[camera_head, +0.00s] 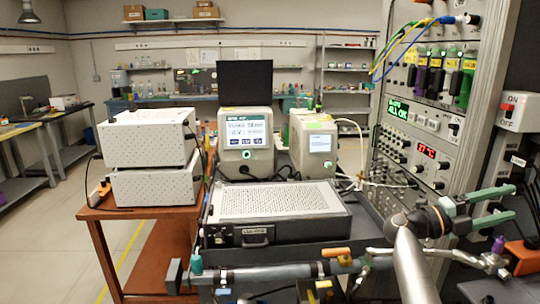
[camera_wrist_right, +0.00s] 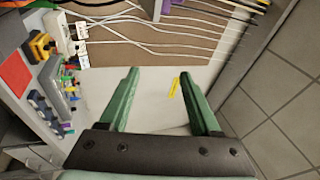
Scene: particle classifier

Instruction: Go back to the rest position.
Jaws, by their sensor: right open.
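My right gripper (camera_head: 513,202) is at the right of the head view, beside the instrument rack. Its two green fingers are apart, with nothing between them. In the right wrist view the gripper (camera_wrist_right: 159,73) also shows open and empty, with a pale surface beyond the fingers. I do not see my left gripper in the head view.
The tall instrument rack (camera_head: 431,122) stands close to my right arm, with a red-switch box (camera_head: 517,113) beside it. A perforated flat device (camera_head: 275,200) and two grey instruments (camera_head: 245,142) (camera_head: 313,145) are ahead. White boxes (camera_head: 148,138) stand on a brown table (camera_head: 150,214) at left.

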